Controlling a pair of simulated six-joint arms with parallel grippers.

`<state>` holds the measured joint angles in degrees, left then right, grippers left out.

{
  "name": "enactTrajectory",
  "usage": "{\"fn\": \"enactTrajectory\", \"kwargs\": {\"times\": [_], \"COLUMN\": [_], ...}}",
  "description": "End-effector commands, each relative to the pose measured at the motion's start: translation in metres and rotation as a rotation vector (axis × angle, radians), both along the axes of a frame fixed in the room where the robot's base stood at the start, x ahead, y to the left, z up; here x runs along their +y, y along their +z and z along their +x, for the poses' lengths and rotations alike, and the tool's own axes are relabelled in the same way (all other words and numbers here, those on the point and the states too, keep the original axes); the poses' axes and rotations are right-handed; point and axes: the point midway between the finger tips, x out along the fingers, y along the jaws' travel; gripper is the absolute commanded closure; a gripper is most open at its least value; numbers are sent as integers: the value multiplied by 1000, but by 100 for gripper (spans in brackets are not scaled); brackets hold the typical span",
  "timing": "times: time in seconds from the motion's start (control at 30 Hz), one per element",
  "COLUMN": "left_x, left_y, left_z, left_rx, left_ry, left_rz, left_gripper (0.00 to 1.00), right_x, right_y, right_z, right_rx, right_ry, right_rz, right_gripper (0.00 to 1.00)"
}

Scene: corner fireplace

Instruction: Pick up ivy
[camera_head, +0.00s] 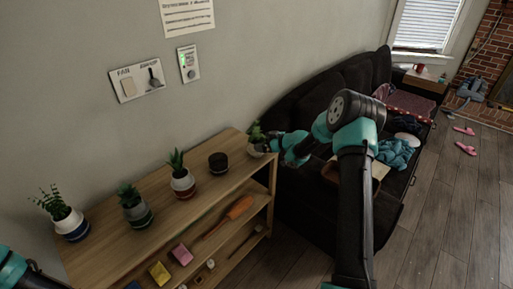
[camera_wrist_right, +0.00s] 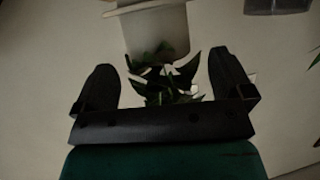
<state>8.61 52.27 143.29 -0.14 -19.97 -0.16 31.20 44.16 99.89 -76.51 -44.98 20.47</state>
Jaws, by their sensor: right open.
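A small leafy plant (camera_head: 255,131), likely the ivy, stands in a pale pot at the far right end of the wooden shelf's top. My right gripper (camera_head: 266,144) is beside this plant, on its right. In the right wrist view, the open fingers of the right gripper (camera_wrist_right: 163,90) are on either side of the dark green leaves (camera_wrist_right: 170,82), with the pale pot (camera_wrist_right: 155,30) beyond. I cannot tell whether the fingers touch the leaves. My left gripper is not in view; only part of my left arm shows at the bottom left corner.
The wooden shelf (camera_head: 105,234) also bears a fern-like plant (camera_head: 70,223), two spiky plants (camera_head: 134,209) (camera_head: 182,182) and a dark brown pot (camera_head: 218,162). The wall is close behind. A black sofa (camera_head: 300,105) stands just right of the shelf.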

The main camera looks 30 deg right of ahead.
Motion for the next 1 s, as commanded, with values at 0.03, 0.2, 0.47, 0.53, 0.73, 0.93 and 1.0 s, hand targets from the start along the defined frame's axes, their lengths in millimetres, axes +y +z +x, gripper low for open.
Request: {"fn": "enactTrajectory", "kwargs": {"times": [0.03,0.2,0.47,0.53,0.73,0.93,1.0], "left_x": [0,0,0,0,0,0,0], "left_y": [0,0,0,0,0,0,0], "left_z": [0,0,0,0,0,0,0], "left_rx": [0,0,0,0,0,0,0], "left_ry": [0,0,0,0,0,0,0], "left_rz": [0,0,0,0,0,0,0], "left_gripper": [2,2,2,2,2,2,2], "right_x": [3,13,15,15,15,15,15], "right_y": [-4,-12,-14,-14,-14,-14,-14], "right_z": [6,24,30,30,29,29,29], "right_rx": [0,0,0,0,0,0,0], "right_ry": [1,2,0,0,0,0,0], "right_rz": [0,0,-1,-1,-1,-1,-1], "right_gripper": [2,2,2,2,2,16,23]}}
